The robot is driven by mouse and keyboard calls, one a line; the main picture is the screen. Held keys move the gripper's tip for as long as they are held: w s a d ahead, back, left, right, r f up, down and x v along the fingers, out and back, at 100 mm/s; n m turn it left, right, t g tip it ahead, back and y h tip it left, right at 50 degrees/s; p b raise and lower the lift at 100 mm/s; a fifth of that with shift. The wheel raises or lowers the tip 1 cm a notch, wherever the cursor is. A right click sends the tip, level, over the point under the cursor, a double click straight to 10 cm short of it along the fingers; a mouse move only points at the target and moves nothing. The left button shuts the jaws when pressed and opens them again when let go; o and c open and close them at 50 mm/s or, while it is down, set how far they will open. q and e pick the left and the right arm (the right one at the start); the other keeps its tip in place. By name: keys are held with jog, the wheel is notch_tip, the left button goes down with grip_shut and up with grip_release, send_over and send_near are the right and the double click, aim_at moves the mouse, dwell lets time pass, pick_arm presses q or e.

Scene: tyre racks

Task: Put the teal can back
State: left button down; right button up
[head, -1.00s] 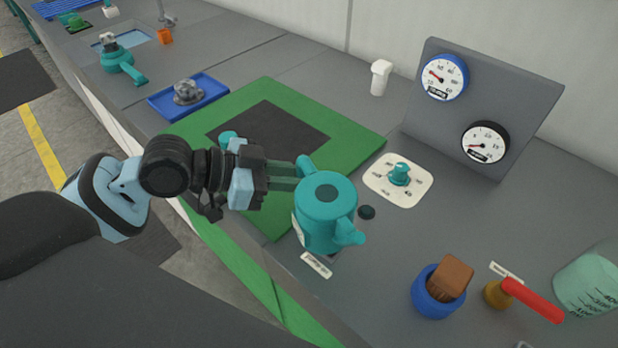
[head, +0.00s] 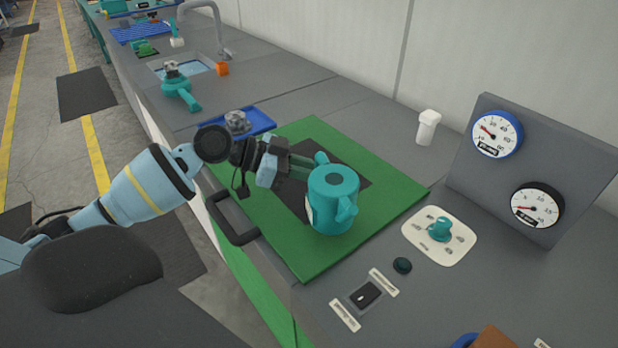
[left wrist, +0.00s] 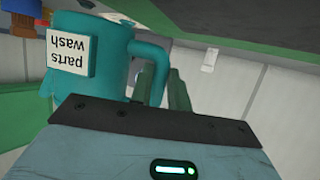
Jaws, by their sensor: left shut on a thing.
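The teal can (head: 332,202) is a squat lidded can with a spout and a side handle, seen in the head view over the near right part of the green mat (head: 398,203). My left gripper (head: 310,166) is shut on the can's handle, from the can's left. In the left wrist view the can (left wrist: 108,66) appears upside down, with a white "parts wash" label (left wrist: 73,53). I cannot tell whether its base touches the mat. My right gripper is not in view.
A knob on a white dial plate (head: 440,234), a dark round button (head: 402,265) and a small black switch (head: 365,295) lie right of the mat. A gauge panel (head: 530,160) stands at the back right. A blue tray (head: 262,119) sits beyond the mat.

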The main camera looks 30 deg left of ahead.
pick_arm(q)
jog(key=shift+w+a, duration=0.35)
jog(key=shift+w+a+f, duration=0.15)
jog(key=shift+w+a, duration=0.15)
jog(key=shift+w, duration=0.05)
notch_tip(320, 180, down, 3)
jog(key=shift+f, duration=0.15)
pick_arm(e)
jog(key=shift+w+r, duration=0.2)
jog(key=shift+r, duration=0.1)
pick_arm(q)
jog(key=shift+f, duration=0.25)
jog(key=c, duration=1.3)
grip_release()
jog(key=shift+s, duration=0.1)
jog(key=shift+c, duration=0.2)
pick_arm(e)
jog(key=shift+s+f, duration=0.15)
